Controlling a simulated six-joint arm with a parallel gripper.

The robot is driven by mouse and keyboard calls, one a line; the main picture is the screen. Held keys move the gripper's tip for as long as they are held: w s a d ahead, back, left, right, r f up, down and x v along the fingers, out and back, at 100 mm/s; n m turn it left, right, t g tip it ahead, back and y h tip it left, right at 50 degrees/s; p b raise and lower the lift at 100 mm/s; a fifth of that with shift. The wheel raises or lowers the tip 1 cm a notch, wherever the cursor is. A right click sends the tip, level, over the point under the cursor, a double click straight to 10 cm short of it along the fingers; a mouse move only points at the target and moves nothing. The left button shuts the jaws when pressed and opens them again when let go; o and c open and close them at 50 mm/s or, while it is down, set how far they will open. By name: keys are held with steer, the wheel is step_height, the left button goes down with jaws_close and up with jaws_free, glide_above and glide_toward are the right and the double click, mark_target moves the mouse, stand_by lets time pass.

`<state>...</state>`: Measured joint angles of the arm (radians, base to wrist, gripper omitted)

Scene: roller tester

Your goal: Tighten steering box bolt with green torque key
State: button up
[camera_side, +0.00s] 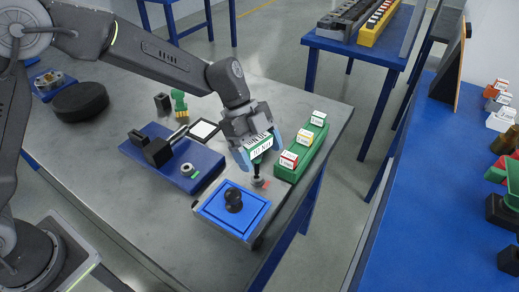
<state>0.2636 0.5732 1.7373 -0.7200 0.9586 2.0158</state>
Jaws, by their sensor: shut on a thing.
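My gripper (258,152) is shut on the green torque key (259,148), which has a white label on a green head. The key is held upright, its dark shaft pointing down. Its lower end is at or just above a small grey round part (259,183) near the table's right edge, beside a red mark; I cannot tell whether they touch. A bolt is not distinguishable there. I cannot tell for sure which part is the steering box. A blue box with a black knob (233,200) stands just left and in front of the key.
A green rack (298,158) with several labelled keys stands close to the right of my gripper. A blue plate (172,163) with a black fixture and a grey ring lies to the left. Behind are a white-topped square (204,131) and a green part (179,100).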

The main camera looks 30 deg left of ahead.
steer(key=shift+f, duration=0.35)
steer(key=shift+f, duration=0.4)
steer(key=shift+f, duration=0.4)
stand_by(0.4)
steer(key=m+g, duration=0.1)
steer(key=m, duration=0.1)
steer(key=m+g+y, duration=0.1)
steer(key=m, duration=0.2)
steer(key=shift+s+a+g, duration=0.1)
steer(key=shift+s+g, duration=0.1)
steer(key=shift+g, duration=0.1)
steer(key=m+g+y, duration=0.1)
steer(key=m, duration=0.2)
steer(key=shift+m+y, duration=0.3)
steer(key=shift+y, duration=0.1)
steer(key=shift+s+a+m+g+y, duration=0.15)
steer(key=shift+m+g+y, duration=0.25)
steer(key=shift+m, duration=0.3)
